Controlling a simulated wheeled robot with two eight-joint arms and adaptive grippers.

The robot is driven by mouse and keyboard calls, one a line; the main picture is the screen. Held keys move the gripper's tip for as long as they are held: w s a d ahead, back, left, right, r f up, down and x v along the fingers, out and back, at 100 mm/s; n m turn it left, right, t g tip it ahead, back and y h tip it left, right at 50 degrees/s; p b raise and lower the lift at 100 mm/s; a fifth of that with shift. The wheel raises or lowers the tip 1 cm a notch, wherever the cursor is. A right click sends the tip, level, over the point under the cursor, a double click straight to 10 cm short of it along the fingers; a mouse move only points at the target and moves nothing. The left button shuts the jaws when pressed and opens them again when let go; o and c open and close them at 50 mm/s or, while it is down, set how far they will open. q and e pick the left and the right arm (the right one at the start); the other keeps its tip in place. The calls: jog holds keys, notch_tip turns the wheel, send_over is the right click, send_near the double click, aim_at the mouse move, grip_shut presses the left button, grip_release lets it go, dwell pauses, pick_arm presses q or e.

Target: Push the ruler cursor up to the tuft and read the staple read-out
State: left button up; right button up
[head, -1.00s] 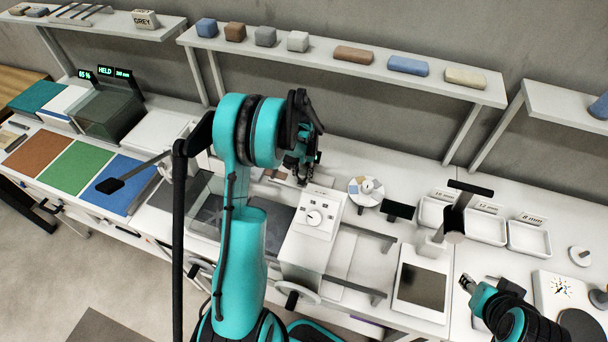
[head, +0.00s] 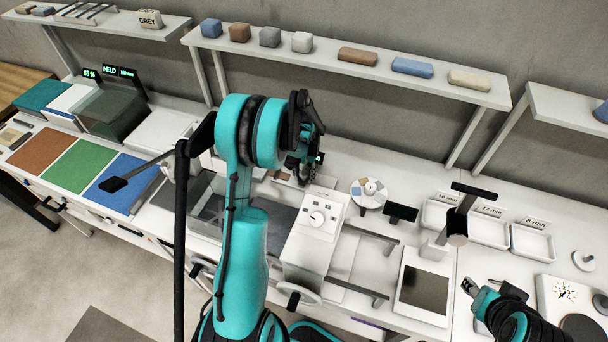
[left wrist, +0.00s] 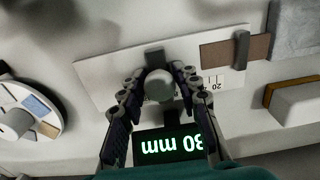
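In the left wrist view the ruler (left wrist: 112,72) is a white plate with a printed scale; an upside-down "20" is legible. The cursor's round grey knob (left wrist: 160,86) sits between the fingertips of my left gripper (left wrist: 159,74), which look closed in on both its sides. The staple read-out (left wrist: 160,146) shows "30 mm" upside down, partly covered by a finger. A brown strip, apparently the tuft (left wrist: 220,52), lies under a dark clamp at the right, apart from the knob. In the head view my left arm hides most of this. My right gripper (head: 470,287) is at lower right, finger gap unclear.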

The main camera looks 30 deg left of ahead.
pick_arm(q)
jog(key=shift+o, duration=0.8)
notch_tip(320, 180, up, 12)
